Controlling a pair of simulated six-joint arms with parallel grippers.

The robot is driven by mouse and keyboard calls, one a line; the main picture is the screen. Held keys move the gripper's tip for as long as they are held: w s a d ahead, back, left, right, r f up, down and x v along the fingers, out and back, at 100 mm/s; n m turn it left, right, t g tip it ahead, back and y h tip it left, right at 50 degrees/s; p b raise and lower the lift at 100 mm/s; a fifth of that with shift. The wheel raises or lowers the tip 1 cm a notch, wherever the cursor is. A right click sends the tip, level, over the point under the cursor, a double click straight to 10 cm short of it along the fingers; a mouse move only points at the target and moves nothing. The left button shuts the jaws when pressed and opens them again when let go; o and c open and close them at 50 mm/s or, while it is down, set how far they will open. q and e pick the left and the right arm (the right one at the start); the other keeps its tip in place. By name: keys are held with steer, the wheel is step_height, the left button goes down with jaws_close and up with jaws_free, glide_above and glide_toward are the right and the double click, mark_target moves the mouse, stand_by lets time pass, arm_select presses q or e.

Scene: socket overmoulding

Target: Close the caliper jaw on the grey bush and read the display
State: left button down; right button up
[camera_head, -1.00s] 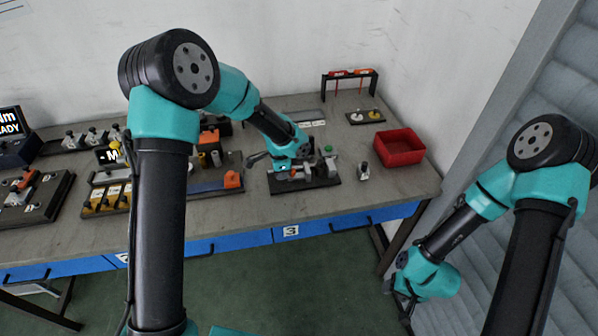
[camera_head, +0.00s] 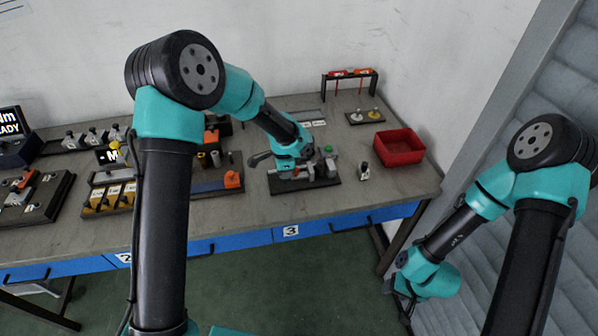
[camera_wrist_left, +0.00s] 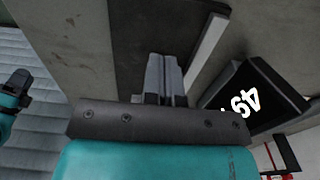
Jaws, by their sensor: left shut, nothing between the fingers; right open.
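My left gripper (camera_head: 297,172) is low over the plate, shut and empty, and hides part of the stand. In the left wrist view its closed fingers (camera_wrist_left: 165,78) point at a pale bar (camera_wrist_left: 206,50); contact cannot be told. A black display (camera_wrist_left: 250,97) there shows tilted white digits "49", partly cut off by the gripper. I cannot pick out the grey bush. My right gripper (camera_head: 403,292) is open and empty, low beyond the bench's right end.
A small grey and black piece (camera_head: 364,172) stands right of the plate. A red bin (camera_head: 399,147) is behind it. The bench front is clear.

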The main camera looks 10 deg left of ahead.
arm_select(q)
steer(key=shift+w+d, duration=0.2)
steer(key=shift+d, duration=0.3)
steer(key=shift+w+d, duration=0.2)
steer(key=shift+d, duration=0.25)
stand_by(1.0)
steer(key=shift+r, duration=0.65)
step_height(320, 180, up, 7)
steer(key=shift+f, duration=0.15)
stand_by(0.3)
steer(key=shift+a, duration=0.1)
